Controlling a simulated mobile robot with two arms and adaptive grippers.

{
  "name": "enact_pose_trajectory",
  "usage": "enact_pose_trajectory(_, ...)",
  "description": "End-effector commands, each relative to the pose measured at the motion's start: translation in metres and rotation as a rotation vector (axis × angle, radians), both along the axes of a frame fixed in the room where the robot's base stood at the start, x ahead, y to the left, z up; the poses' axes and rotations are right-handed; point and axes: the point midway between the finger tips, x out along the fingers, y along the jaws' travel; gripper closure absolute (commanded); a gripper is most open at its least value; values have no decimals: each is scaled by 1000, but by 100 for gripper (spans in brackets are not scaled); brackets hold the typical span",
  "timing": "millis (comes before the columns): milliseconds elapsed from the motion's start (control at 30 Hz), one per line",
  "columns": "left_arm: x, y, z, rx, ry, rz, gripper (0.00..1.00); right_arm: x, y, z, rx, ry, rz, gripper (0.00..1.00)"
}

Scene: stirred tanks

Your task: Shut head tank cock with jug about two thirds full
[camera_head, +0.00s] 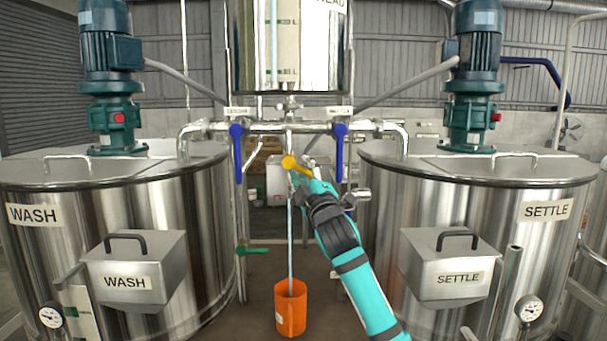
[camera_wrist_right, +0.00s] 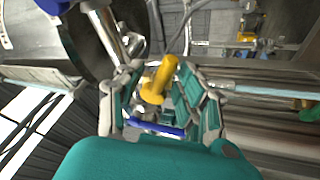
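The steel head tank (camera_head: 290,45) hangs at the top centre. Below it is the cock with a yellow handle (camera_head: 290,162). A thin pale stream (camera_head: 290,235) falls from the pipe into the orange jug (camera_head: 291,309) below; the level inside cannot be made out. My right gripper (camera_head: 301,183) is at the cock, reaching up from the lower right. In the right wrist view the yellow handle (camera_wrist_right: 160,80) lies between the two fingers (camera_wrist_right: 163,98), which stand apart with gaps beside it. My left gripper is not in view.
Blue valve handles hang left (camera_head: 237,150) and right (camera_head: 340,150) of the cock, close to my gripper. The WASH tank (camera_head: 185,230) stands left and the SETTLE tank (camera_head: 385,215) right. A green handle (camera_head: 252,250) sits low at left.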

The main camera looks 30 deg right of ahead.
Motion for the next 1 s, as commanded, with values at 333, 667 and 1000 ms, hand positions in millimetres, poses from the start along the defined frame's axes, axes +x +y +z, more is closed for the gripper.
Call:
enact_pose_trajectory(333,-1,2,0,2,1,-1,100,-6,2,-4,-2,2,0,62)
enact_pose_trajectory(667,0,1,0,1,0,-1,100,-64,18,-26,-3,2,1,62)
enact_pose_trajectory(1000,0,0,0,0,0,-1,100,-107,29,-40,-1,0,0,62)
